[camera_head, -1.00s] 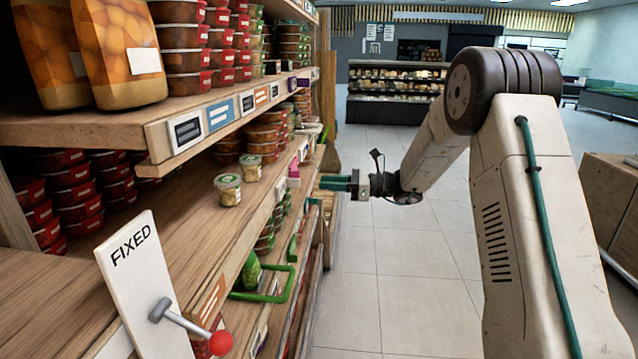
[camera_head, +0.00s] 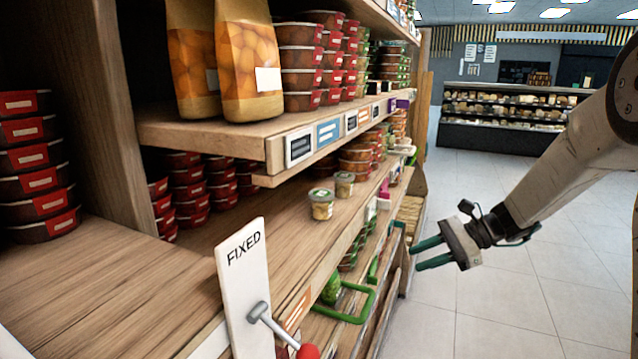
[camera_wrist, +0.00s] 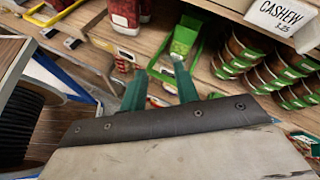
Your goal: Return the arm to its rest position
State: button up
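My gripper (camera_head: 416,257) hangs over the tiled aisle, right of the shelves, in the head view. Its two green fingers are parallel with a gap between them, and it points left toward the lower shelves. In the wrist view my gripper (camera_wrist: 160,75) shows both fingers apart with nothing held between them. My pale arm (camera_head: 575,155) reaches in from the right edge of the head view; its upper part is cut off.
The wooden shelf unit (camera_head: 215,133) fills the left, with jars (camera_head: 321,203) on a middle shelf. A FIXED sign (camera_head: 243,285) and a red-knobbed lever (camera_head: 307,351) stand in front. A green frame (camera_head: 347,310) sticks out low. Aisle floor (camera_head: 500,285) is clear.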

jog(key=s+d+r+n+h, duration=0.1)
jog(key=s+n+h, duration=0.3)
jog(key=s, duration=0.7)
jog(key=s+d+r+n+h, duration=0.1)
jog(key=s+r+n+h, duration=0.3)
jog(key=s, duration=0.7)
jog(key=s+r+n+h, duration=0.3)
jog(key=s+n, duration=0.3)
jog(key=s, duration=0.5)
jog(key=shift+s+d+n+t+h, duration=0.3)
jog(key=shift+s+d+t+h, duration=0.1)
jog(key=shift+h, duration=0.4)
jog(key=shift+r, duration=0.1)
